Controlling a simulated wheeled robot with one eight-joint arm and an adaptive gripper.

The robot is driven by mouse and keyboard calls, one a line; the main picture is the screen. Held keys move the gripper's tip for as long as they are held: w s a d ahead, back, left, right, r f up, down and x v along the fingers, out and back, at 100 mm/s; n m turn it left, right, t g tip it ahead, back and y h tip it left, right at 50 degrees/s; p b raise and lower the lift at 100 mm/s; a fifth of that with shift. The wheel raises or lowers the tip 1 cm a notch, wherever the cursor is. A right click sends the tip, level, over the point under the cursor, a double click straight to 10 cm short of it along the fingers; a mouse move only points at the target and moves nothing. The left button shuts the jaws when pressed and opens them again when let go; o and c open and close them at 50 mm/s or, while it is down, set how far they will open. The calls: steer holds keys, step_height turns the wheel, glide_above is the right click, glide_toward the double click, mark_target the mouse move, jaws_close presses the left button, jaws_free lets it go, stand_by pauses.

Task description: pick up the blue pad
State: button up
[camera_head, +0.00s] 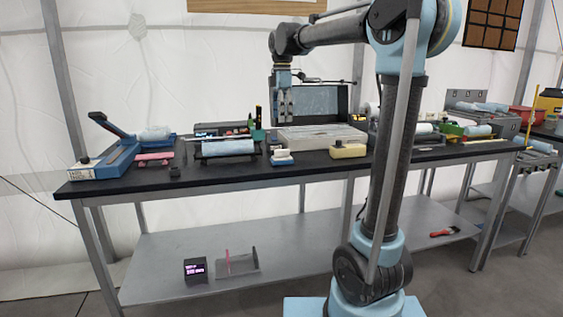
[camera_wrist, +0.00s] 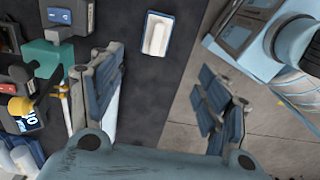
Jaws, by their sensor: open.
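A small pad with a blue base and a white raised top, which I take for the blue pad (camera_head: 281,160), lies on the black table near its front edge. In the wrist view the pad (camera_wrist: 147,47) lies flat at the top centre, apart from the fingers. My gripper (camera_head: 286,117) hangs above the table, above the pad in the head view, and points down. In the wrist view my gripper (camera_wrist: 158,75) has its fingers wide apart with nothing between them.
A pale yellow block (camera_head: 348,151) stands right of the pad, and a light blue roll on a dark holder (camera_head: 228,148) stands to the left. A white flat case (camera_head: 322,137) lies behind. A blue lever tool (camera_head: 118,158) stands at the left end. Bare black tabletop (camera_wrist: 140,95) surrounds the pad.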

glide_above(282, 157)
step_height(282, 157, down, 10)
steer(key=shift+w+f, duration=0.1)
steer(key=shift+w, duration=0.05)
steer(key=f, duration=0.4)
steer(key=shift+w+f, duration=0.1)
steer(key=shift+w, duration=0.3)
steer(key=shift+f, duration=0.65)
steer(key=shift+c, duration=0.3)
steer(key=c, duration=1.2)
steer(key=shift+o, duration=0.2)
step_height(282, 157, up, 10)
steer(key=shift+r, duration=0.1)
